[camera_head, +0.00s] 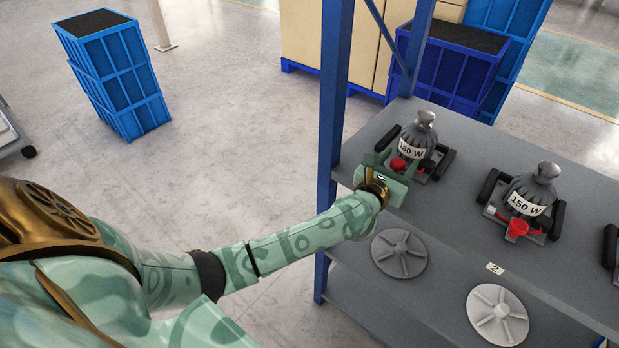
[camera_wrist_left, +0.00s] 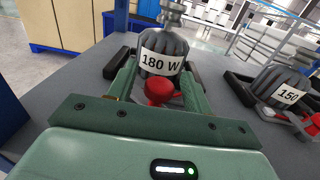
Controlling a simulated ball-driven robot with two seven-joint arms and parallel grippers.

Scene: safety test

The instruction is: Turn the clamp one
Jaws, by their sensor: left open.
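The first clamp has a red knob (camera_head: 398,164) below a grey bulb-shaped body labelled 180 W (camera_head: 418,135), held in a black-sided mount on the shelf. My left gripper (camera_head: 398,158) reaches in from the left, right at this clamp. In the left wrist view its two green fingers stand apart on either side of the red knob (camera_wrist_left: 160,90), which lies between them; I cannot tell whether they touch it. The 180 W body (camera_wrist_left: 163,55) stands just behind the knob. My right gripper is not in view.
A second unit labelled 150 W (camera_head: 530,195) with a red knob (camera_head: 516,229) stands to the right. Grey ribbed discs (camera_head: 399,254) lie on the lower shelf. A blue shelf post (camera_head: 335,110) rises left of the gripper. Blue crates (camera_head: 112,75) stand on the floor.

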